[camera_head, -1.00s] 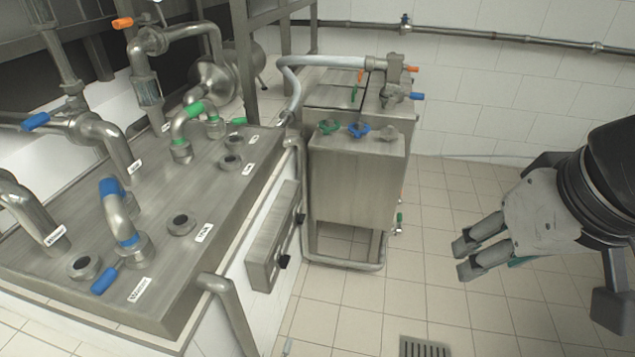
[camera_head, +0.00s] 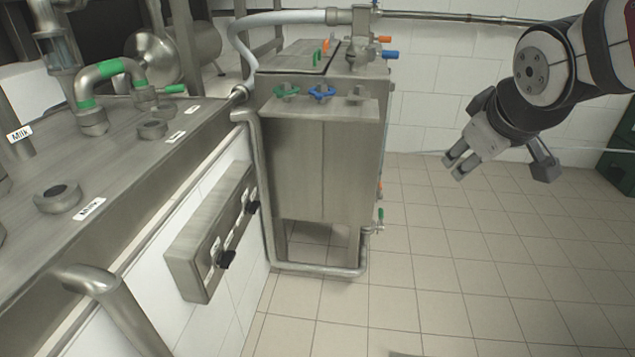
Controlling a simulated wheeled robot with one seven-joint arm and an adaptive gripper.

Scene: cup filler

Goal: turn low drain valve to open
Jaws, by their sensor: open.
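The low drain valve (camera_head: 375,229) is a small metal tap at the lower right edge of the steel tank (camera_head: 318,165). Its green handle (camera_head: 381,214) points upward. It looks small from here, and its exact state cannot be told. My gripper (camera_head: 454,171) is open and empty, in the air to the right of the tank. It appears above and to the right of the valve in the picture, clearly apart from it, with its fingers pointing down and left.
An orange handle (camera_head: 380,188) shows above the drain valve. Green and blue knobs (camera_head: 321,93) sit on the tank's upper front. A steel counter (camera_head: 110,190) with pipes and a control box (camera_head: 211,240) stand left. The tiled floor (camera_head: 490,260) at right is clear.

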